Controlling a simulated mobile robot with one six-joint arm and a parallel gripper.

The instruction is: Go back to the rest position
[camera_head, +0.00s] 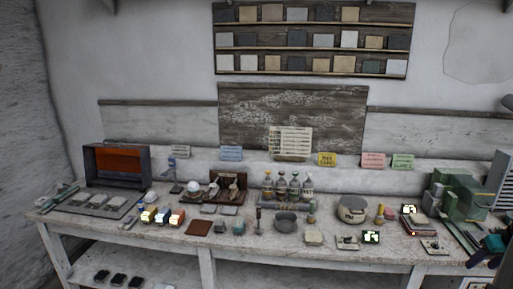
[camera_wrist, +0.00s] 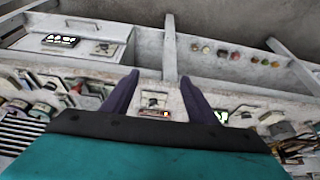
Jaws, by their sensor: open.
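My gripper (camera_wrist: 158,78) is open in the wrist view, its two dark purple fingers spread apart with nothing held between them. In the head view a teal and dark part of my arm shows at the right edge, by the front right end of the workbench (camera_head: 330,252). A white plaster sphere (camera_head: 193,186) sits on the left half of the bench, well away from my gripper.
A green machine (camera_head: 455,195) stands at the bench's right end, close to my arm. An orange-fronted box (camera_head: 117,163) stands at the left end. Bottles (camera_head: 281,184), a round grey device (camera_head: 352,208) and small blocks crowd the top. Sample tiles hang on a wall rack (camera_head: 312,40).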

